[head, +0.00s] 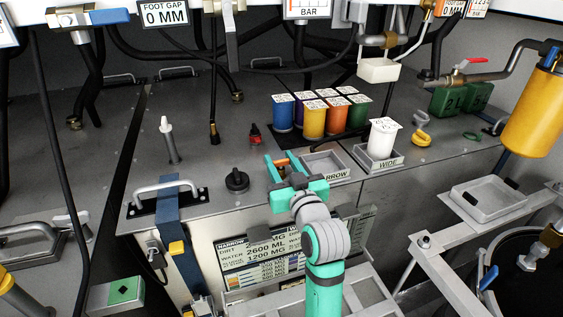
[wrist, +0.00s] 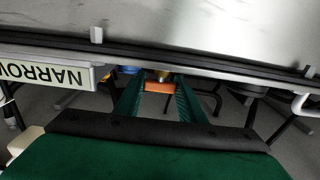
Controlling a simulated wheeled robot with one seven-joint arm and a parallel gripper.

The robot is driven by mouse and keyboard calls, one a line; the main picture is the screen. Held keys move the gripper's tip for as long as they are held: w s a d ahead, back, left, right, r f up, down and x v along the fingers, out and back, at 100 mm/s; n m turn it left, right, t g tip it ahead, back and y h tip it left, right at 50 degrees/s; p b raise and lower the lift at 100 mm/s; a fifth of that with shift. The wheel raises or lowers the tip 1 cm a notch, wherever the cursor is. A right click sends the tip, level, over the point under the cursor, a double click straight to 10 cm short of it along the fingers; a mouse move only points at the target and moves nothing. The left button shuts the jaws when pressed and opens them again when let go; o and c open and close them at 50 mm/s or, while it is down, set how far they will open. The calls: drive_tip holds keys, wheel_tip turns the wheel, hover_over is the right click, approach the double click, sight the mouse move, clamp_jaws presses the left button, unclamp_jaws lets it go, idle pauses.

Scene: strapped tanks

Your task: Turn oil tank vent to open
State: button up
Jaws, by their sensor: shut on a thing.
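My teal gripper (head: 285,166) is at the front edge of the grey bench, left of the NARROW tray. In the wrist view its two fingers (wrist: 160,84) point away from me, with a small orange piece (wrist: 158,87) between them. A small gold-coloured part shows just beyond that piece. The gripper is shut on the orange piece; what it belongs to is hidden. No label in view reads oil tank vent, so I cannot tell which part that is. A black round knob (head: 237,180) sits on the bench left of my gripper, apart from it.
The NARROW tray (head: 325,167) is close on the right, and a white cup (head: 382,138) stands in the WIDE tray (head: 364,158). Several coloured canisters (head: 314,121) stand behind. A small red fitting (head: 255,134) and a silver handle (head: 165,188) are on the left. A yellow cylinder (head: 532,105) hangs at right.

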drive_tip(key=o, duration=1)
drive_tip(key=shift+o, duration=0.2)
drive_tip(key=shift+s, duration=0.15)
drive_tip(key=v, duration=1)
drive_tip(key=shift+s+d, duration=0.25)
drive_tip(key=shift+s, duration=0.05)
drive_tip(key=shift+a, duration=0.1)
